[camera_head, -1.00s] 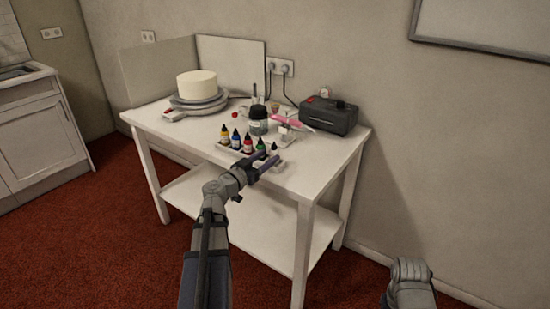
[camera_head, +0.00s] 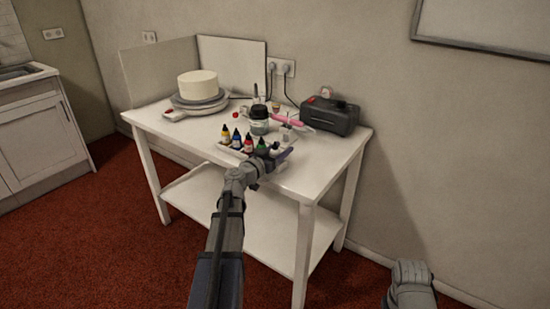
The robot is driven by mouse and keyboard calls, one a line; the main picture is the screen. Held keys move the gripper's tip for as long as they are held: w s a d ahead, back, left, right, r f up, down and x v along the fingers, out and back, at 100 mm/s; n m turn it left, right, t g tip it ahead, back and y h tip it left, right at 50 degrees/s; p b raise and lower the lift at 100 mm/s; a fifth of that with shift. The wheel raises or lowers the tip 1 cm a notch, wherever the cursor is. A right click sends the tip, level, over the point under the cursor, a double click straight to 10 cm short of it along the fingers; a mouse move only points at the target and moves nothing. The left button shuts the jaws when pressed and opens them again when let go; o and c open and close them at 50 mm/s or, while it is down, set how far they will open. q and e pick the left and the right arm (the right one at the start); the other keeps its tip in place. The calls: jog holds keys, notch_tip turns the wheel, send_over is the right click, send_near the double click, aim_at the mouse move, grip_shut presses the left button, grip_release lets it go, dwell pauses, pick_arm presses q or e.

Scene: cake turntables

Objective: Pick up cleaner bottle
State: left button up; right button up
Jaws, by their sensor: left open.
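Small dropper bottles with black tips stand in a row in a white holder near the front edge of the white table. I see a yellow bottle (camera_head: 226,136), a blue bottle (camera_head: 237,140), a red bottle (camera_head: 249,144) and a green bottle (camera_head: 262,147). The cleaner bottle seems to be the pale one at the right end (camera_head: 275,146), largely hidden by my gripper. My left gripper (camera_head: 281,155) is open at that end, its fingers reaching beside or around this bottle. I cannot tell whether they touch it. Only a grey part of my right arm shows at the bottom right.
The white table (camera_head: 306,183) has a lower shelf. A white cake (camera_head: 197,84) stands on a turntable (camera_head: 200,103) at left. Behind the bottles are a dark jar (camera_head: 259,126) and a pink-handled tool (camera_head: 288,120). A black compressor box (camera_head: 331,117) stands at the right back.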

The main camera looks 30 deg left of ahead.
pick_arm(q)
jog(key=c, duration=0.6)
jog(key=shift+r, duration=0.1)
jog(key=shift+c, duration=0.2)
notch_tip(320, 180, up, 10)
jog(key=p, duration=1)
jog(key=shift+o, duration=1.3)
jog(key=shift+c, duration=1.3)
